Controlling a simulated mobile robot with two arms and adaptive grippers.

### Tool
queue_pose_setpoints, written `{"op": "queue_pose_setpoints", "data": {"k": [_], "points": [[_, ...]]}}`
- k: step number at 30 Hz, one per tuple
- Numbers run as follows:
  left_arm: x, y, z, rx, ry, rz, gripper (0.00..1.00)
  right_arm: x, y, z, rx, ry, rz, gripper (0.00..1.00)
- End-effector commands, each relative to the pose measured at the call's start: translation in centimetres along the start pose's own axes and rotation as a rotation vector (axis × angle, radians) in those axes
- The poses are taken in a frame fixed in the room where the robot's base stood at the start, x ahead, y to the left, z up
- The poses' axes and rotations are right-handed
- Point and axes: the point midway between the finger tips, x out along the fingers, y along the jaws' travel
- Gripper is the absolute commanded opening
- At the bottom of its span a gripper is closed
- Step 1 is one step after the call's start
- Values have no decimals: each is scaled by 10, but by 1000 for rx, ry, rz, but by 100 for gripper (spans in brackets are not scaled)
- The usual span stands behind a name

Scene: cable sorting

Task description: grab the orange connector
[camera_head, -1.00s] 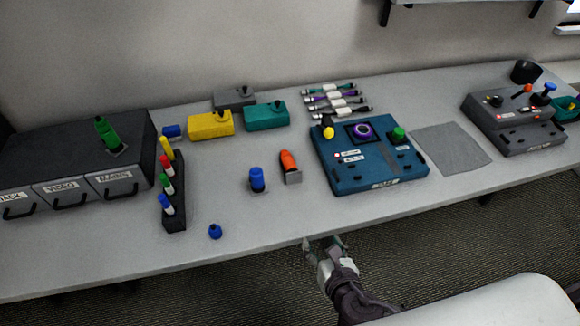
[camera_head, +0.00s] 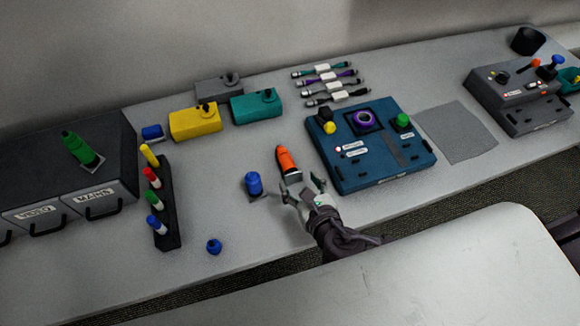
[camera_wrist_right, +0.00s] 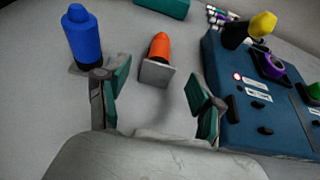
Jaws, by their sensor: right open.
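My right gripper (camera_head: 300,192) is open and empty, just in front of the connector on the near side. In the right wrist view my right gripper (camera_wrist_right: 152,98) has its two green-padded fingers spread wide, apart from the connector. My left gripper is not in view.
A blue connector (camera_head: 254,183) stands close on the left; it also shows beside the left finger in the wrist view (camera_wrist_right: 84,40). The blue panel (camera_head: 372,180) is close on the right. A small blue cap (camera_head: 214,246) lies near the front edge.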

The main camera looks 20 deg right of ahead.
Motion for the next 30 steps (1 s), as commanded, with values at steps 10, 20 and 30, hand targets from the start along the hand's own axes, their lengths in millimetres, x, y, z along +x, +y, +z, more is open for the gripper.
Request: {"op": "queue_pose_setpoints", "data": {"k": [10, 20, 30], "points": [[-4, -2, -14, 0, 18, -2, 61, 34, 0, -2, 0, 0, -1, 67], [-10, -2, -22, 0, 32, -3, 61, 75, -1, -8, 1, 1, 0, 67], [-10, -1, -13, 0, 18, -1, 61, 77, -1, -8, 1, 1, 0, 52]]}}
